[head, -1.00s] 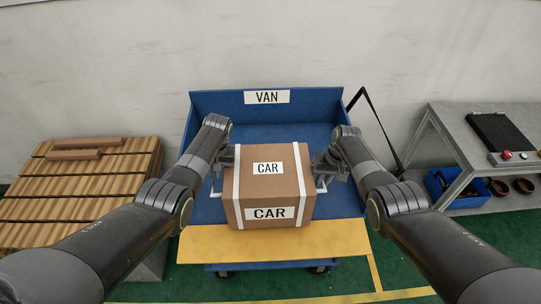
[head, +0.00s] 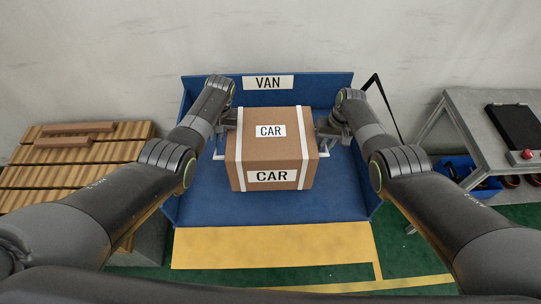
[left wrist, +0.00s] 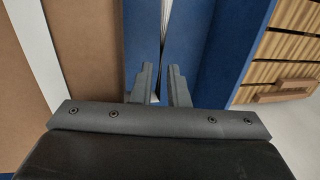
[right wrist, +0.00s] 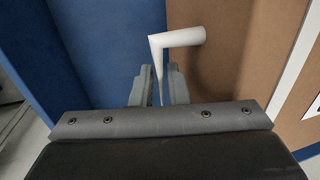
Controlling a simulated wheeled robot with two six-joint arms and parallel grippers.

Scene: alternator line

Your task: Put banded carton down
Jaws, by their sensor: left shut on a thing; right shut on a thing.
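The banded carton (head: 270,151) is a brown box with two white bands and "CAR" labels, upright over the blue floor of the cart marked VAN (head: 197,205). A white handle sticks out on each side. My left gripper (head: 226,141) is shut on the left handle, with the carton's side (left wrist: 20,90) close by in the left wrist view. My right gripper (head: 325,138) is shut on the right handle (right wrist: 178,40), which shows between the fingers in the right wrist view. I cannot tell whether the carton's underside touches the cart floor.
The cart has blue walls at the back and sides and a yellow front strip (head: 270,247). A slatted wooden stack (head: 75,165) stands at the left. A grey bench (head: 470,115) with a blue bin (head: 460,172) below stands at the right. Blue floor shows in front of the carton.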

